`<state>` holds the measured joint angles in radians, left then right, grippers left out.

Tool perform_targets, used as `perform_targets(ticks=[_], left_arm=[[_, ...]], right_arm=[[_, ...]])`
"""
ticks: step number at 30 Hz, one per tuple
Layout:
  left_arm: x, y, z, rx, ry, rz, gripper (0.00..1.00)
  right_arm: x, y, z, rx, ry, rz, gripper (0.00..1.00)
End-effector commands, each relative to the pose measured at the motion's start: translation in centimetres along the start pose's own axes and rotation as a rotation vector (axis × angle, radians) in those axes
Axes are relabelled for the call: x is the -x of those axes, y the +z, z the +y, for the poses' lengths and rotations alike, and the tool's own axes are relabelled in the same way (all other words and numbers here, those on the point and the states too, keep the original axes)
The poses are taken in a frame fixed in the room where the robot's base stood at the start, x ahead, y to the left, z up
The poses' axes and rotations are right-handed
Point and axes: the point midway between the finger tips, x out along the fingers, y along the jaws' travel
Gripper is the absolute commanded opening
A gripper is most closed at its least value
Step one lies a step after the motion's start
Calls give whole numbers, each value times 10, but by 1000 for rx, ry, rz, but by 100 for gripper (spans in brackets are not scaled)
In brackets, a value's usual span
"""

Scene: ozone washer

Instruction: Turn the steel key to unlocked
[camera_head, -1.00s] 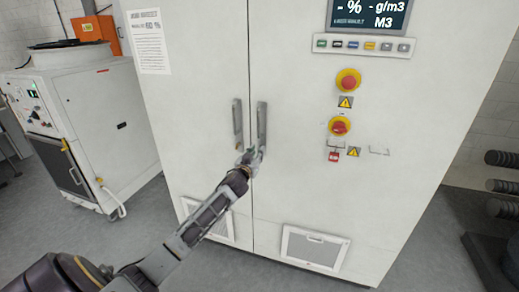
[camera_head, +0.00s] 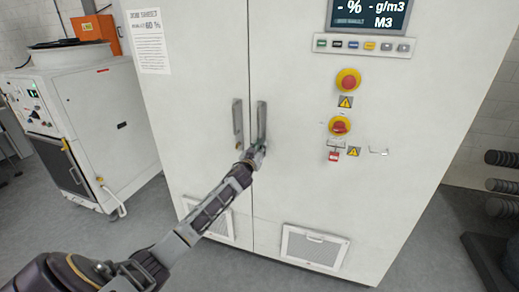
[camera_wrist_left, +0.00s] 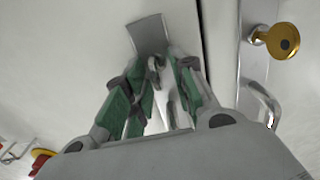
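The steel key (camera_wrist_left: 154,66) shows in the left wrist view as a small grey shape below the grey handle plate (camera_wrist_left: 148,35). It is partly hidden by the fingers, and its turn angle is hard to read. My left gripper (camera_wrist_left: 158,72) has its green-padded fingers on either side of the key, with a gap between them; I see no clear grip on it. In the head view the left gripper (camera_head: 257,151) is at the lower end of the right door handle (camera_head: 261,119) and hides the key there. My right gripper is out of view.
A brass key (camera_wrist_left: 283,41) sits near the other handle, beside the gripper. The left door handle (camera_head: 237,118) is close by. Red-and-yellow knobs (camera_head: 340,126) and a red padlock (camera_head: 333,156) are on the right door. A white machine (camera_head: 85,125) stands at the left.

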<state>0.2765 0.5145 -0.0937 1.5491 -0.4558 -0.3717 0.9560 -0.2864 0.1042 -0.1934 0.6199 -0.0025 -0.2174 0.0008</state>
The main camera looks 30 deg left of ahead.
Motion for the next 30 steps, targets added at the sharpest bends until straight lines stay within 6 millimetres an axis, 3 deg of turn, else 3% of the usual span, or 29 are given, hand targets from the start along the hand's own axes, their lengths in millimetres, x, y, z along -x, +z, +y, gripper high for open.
perform_targets(ticks=[1,7,20,30], left_arm=[[0,0,0,0,0,0,25],[0,0,0,0,0,0,0],[0,0,0,-18,0,0,0],[0,0,2,-143,0,1,0]], right_arm=[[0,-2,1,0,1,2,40],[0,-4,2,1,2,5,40],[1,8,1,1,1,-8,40],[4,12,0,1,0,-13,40]])
